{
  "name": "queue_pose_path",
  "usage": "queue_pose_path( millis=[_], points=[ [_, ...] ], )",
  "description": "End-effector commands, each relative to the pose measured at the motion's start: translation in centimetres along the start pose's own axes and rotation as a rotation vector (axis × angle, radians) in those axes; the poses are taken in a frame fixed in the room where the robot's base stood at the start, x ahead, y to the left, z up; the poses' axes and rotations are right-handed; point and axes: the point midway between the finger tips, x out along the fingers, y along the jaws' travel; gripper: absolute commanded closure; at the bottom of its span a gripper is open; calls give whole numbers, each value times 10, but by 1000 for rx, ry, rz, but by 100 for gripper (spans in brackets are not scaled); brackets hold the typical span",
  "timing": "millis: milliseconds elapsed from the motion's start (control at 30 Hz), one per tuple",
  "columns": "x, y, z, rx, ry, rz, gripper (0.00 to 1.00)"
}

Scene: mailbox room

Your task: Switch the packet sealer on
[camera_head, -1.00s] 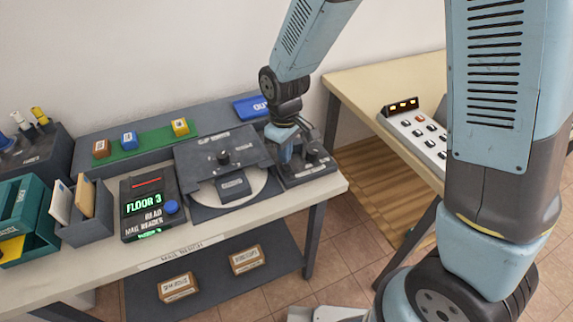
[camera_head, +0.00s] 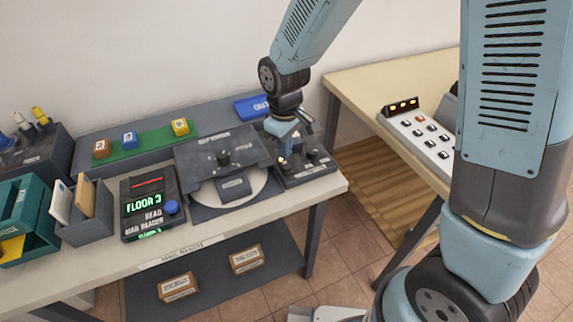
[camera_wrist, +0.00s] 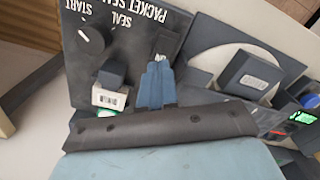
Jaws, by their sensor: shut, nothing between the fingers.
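The packet sealer (camera_head: 318,172) is a dark panel box at the right end of the mail bench. In the wrist view its panel (camera_wrist: 138,45) shows lettering reading "PACKET SE…", "SEAL" and "START", and a round black knob (camera_wrist: 90,40) with a white mark. A small dark block with a white barcode label (camera_wrist: 111,88) is beside my fingers. In the head view my gripper (camera_head: 284,160) partly hides the sealer.
Left of the sealer is a dark machine with a pale round plate (camera_head: 262,183). Further left is a reader showing "FLOOR 3" (camera_head: 147,207). A second table (camera_head: 400,75) with a button panel (camera_head: 420,130) stands to the right, across a gap.

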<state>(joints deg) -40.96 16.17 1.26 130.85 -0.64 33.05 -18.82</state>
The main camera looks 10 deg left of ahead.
Motion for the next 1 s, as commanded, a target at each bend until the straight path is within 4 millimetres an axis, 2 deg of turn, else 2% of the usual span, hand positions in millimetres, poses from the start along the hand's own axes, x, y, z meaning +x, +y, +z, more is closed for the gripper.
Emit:
queue_pose_path(
  millis=[600, 1000],
  points=[
    [-40, 0, 0, 1, 1, 1, 100],
    [-46, 0, 0, 0, 1, 1, 100]
  ],
)
